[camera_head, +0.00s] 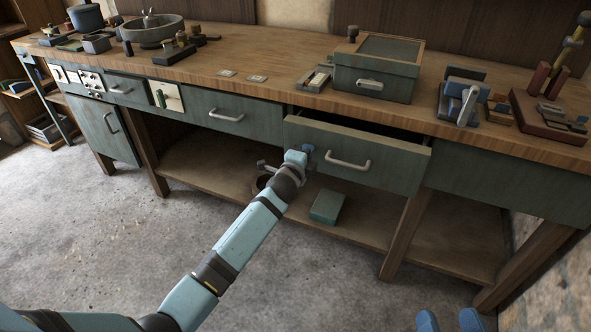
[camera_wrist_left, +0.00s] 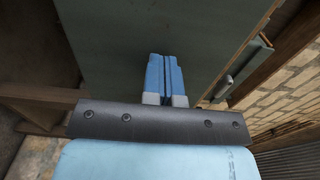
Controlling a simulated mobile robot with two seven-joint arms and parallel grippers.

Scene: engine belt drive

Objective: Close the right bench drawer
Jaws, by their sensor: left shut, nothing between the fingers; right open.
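The right bench drawer (camera_head: 392,174) is grey-green and stands partly pulled out, with a dark gap showing behind its front's top edge. Its pale bar handle (camera_head: 347,163) is on the front face. My left gripper (camera_head: 309,148) is at the left part of the drawer front, left of the handle. In the left wrist view its blue fingers (camera_wrist_left: 165,75) are shut together and empty, pointing at a grey-green panel (camera_wrist_left: 105,40). I cannot tell whether the fingertips touch it. My right gripper (camera_head: 448,321) is open and empty at the bottom edge, well in front of the bench.
The wooden bench top (camera_head: 285,90) carries a green box (camera_head: 375,80), a small vise (camera_head: 460,102) and several parts. A closed drawer (camera_head: 225,117) is to the left. A green box (camera_head: 327,207) lies on the lower shelf. The floor in front is clear.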

